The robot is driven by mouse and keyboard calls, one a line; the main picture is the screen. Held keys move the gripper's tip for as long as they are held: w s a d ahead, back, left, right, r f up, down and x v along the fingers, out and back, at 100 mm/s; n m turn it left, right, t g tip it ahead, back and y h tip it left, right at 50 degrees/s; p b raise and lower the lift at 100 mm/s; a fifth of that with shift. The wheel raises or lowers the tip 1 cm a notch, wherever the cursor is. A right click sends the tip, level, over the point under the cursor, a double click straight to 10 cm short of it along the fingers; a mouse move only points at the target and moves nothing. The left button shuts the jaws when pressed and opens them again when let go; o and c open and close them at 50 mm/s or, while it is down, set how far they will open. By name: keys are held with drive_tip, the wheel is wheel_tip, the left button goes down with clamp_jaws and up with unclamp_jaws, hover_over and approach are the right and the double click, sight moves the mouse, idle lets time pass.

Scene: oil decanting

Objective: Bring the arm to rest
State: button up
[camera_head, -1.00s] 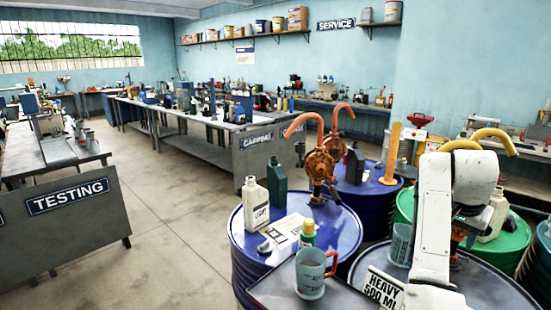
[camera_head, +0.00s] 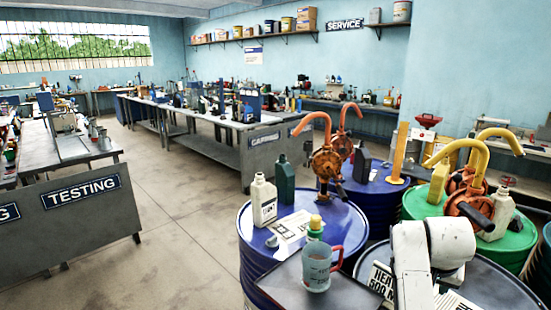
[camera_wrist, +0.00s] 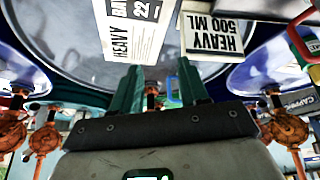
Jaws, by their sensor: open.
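My gripper (camera_wrist: 159,80) shows in the wrist view with its two green fingers apart and nothing between them. Beyond them lies a grey drum top (camera_wrist: 200,71) with the sign cards "HEAVY 500 ML" (camera_wrist: 212,34) and "HEAVY ... 22" (camera_wrist: 135,28), upside down in this view. In the head view my white folded arm stands low at the right, over the dark drum (camera_head: 500,288), and hides the gripper. A measuring jug with a red handle (camera_head: 317,268) stands upright on the dark tray (camera_head: 275,283), left of my arm.
A blue drum (camera_head: 340,212) bears a white bottle (camera_head: 263,201), a dark green bottle (camera_head: 285,180) and an orange hand pump (camera_head: 326,163). A green drum (camera_head: 415,204) with yellow-spouted pumps (camera_head: 497,137) stands behind my arm. Open floor (camera_head: 185,230) lies at the left.

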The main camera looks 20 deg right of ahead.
drive_tip(key=s+a+f+n+t+y, duration=0.15)
drive_tip(key=s+a+f+n, duration=0.3)
drive_tip(key=a, duration=0.45)
drive_tip(key=s+a+f+n+y, duration=0.25)
drive_tip(key=s+a+f, duration=0.2)
drive_tip(key=a, duration=0.45)
drive_tip(key=s+a+f+n+t+y, duration=0.1)
drive_tip(key=s+a+f+n, duration=0.3)
drive_tip(key=a, duration=0.6)
drive_tip(key=s+d+f+g+b, duration=0.2)
drive_tip(key=s+f+g+b, duration=0.2)
drive_tip(key=s+f+b, duration=0.6)
wheel_tip(320, 180, down, 5)
drive_tip(key=shift+s+f+h, duration=0.1)
drive_tip(key=shift+s+h, duration=0.2)
drive_tip(key=shift+s, duration=0.3)
